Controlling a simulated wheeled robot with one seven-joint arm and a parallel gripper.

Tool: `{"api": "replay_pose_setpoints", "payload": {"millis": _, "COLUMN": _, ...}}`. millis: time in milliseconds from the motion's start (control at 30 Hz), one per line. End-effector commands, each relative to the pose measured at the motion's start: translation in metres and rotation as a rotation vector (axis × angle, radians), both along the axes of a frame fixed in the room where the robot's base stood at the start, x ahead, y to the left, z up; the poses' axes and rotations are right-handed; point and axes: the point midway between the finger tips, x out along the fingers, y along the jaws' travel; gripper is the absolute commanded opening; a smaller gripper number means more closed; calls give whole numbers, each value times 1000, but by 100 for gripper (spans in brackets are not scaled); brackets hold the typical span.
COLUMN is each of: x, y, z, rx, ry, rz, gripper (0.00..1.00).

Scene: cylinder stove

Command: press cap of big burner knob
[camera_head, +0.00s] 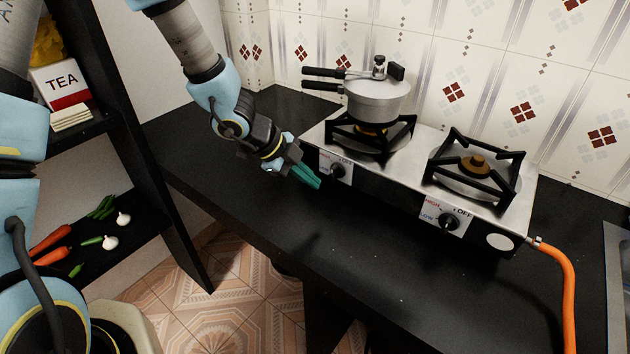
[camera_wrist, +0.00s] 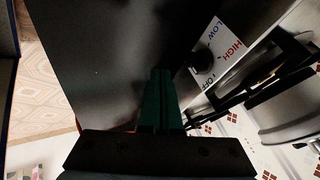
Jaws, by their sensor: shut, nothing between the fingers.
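The two-burner stove (camera_head: 390,195) has a black knob on a white label plate below each burner. The left knob (camera_head: 337,171) is below the burner with the pot, and the right knob (camera_head: 448,221) is below the bare burner. My gripper (camera_head: 315,183) has green fingers, closed together and empty, just in front of and to the left of the left knob, apart from it. In the wrist view the fingers (camera_wrist: 160,76) point along the dark counter, with a knob (camera_wrist: 204,60) to their right on a plate marked LOW, HIGH and OFF.
A pressure cooker (camera_head: 375,102) stands on the left burner, its handles to the left. An orange hose (camera_head: 566,290) leaves the stove's right end. The black counter (camera_head: 370,270) is clear in front. A shelf (camera_head: 130,140) with vegetables and a tea box stands left.

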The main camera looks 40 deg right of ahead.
Motion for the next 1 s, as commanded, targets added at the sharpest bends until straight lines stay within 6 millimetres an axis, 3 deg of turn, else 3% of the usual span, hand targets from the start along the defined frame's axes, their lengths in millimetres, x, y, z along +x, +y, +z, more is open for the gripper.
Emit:
{"api": "replay_pose_setpoints", "payload": {"millis": 500, "x": 16, "y": 41, "z": 57, "rx": 1, "ry": -2, "rz": 1, "gripper": 0}}
{"api": "replay_pose_setpoints", "payload": {"millis": 1000, "x": 17, "y": 45, "z": 61, "rx": 2, "ry": 0, "rz": 2, "gripper": 0}}
